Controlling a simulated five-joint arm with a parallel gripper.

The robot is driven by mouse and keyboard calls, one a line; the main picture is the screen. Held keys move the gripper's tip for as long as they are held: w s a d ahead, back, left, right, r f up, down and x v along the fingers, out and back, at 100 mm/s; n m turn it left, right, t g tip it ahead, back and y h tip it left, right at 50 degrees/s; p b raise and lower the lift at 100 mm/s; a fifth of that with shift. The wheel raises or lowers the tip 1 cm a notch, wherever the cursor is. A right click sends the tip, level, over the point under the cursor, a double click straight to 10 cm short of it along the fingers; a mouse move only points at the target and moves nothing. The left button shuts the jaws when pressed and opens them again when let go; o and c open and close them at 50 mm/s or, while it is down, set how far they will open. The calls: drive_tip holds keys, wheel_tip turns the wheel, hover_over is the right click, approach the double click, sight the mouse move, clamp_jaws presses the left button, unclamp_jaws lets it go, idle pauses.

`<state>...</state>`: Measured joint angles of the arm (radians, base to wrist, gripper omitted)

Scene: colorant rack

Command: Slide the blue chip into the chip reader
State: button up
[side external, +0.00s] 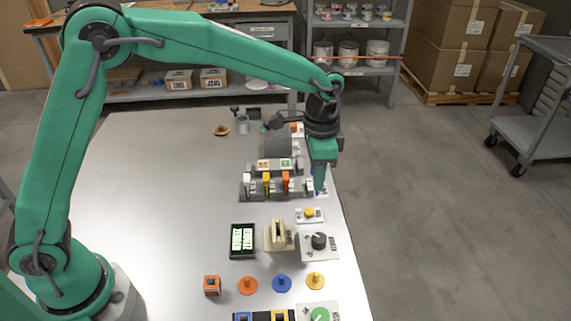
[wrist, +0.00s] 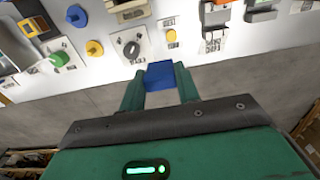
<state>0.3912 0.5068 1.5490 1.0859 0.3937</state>
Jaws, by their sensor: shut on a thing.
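My gripper (side external: 320,188) hangs past the right end of the lever row, near the table's right edge. In the wrist view my gripper (wrist: 160,82) is shut on the blue chip (wrist: 160,74), which sits between the two fingertips. In the side view only a small blue patch shows at the fingertips. A beige slotted block (side external: 278,236) stands mid-table, nearer the front than my gripper; it also shows at the top of the wrist view (wrist: 130,8). I cannot tell for sure whether it is the chip reader.
A row of coloured levers (side external: 276,186) stands left of my gripper. A yellow button panel (side external: 309,214), a dark dial (side external: 319,241) and a black screen device (side external: 243,240) lie nearer the front. Pegged discs, including a blue one (side external: 282,284), lie beyond.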

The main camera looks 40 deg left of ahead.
drive_tip(key=shift+s, duration=0.15)
idle(0.5)
hover_over(278, 221)
drive_tip(key=s+d, duration=0.2)
drive_tip(key=shift+w+a+f, duration=0.1)
drive_tip(key=shift+a+f, duration=0.1)
drive_tip(key=shift+f, duration=0.05)
drive_tip(key=shift+f, duration=0.2)
idle(0.4)
drive_tip(key=shift+f, duration=2.7)
drive_tip(key=shift+f, duration=1.9)
drive_tip(key=shift+r, duration=0.2)
drive_tip(key=shift+r, duration=0.4)
drive_tip(key=shift+r, duration=0.35)
